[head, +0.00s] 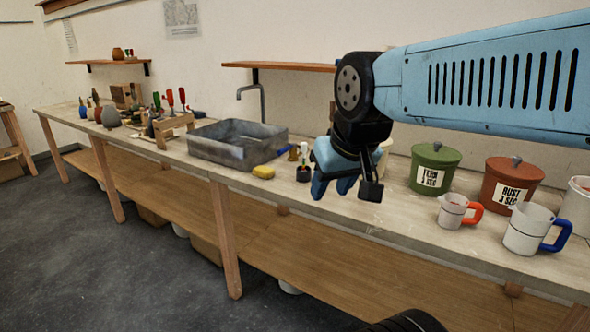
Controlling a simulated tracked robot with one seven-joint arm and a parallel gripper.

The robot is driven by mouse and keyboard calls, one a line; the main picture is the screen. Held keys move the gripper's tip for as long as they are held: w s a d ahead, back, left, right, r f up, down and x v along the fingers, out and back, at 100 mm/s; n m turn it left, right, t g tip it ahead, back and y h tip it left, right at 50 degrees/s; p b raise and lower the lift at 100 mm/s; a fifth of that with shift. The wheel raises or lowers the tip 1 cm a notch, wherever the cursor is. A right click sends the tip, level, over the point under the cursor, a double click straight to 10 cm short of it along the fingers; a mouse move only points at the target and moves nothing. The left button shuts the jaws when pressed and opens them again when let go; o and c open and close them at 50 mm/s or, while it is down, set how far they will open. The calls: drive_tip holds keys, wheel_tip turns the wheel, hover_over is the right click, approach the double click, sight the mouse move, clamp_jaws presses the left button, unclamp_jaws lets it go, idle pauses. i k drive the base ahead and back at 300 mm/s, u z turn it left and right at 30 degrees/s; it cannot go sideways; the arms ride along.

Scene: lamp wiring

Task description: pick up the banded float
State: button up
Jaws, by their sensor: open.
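My gripper (332,187), with blue fingers, hangs open and pointing down at the bench's front edge, right of the grey basin. No object shows between its fingers. I cannot pick out a banded float for certain. Small upright items, a brown one (293,153) and a dark one with a pale and green top (303,165), stand just left of the gripper. Several small bottle-like and rounded items (108,117) stand at the far left of the bench, too small to show bands. My gripper and arm hide part of the bench behind them.
A grey basin (215,153) and a yellow sponge (263,172) are left of the gripper. A green lidded pot (434,168), a red-brown lidded pot (511,184) and two jugs (453,212) (533,229) stand right. A shelf (280,66) hangs behind. The floor (130,250) in front is clear.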

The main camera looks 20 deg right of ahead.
sight(304, 145)
drive_tip(key=u, duration=0.1)
drive_tip(key=i, duration=1)
drive_tip(key=z, duration=0.1)
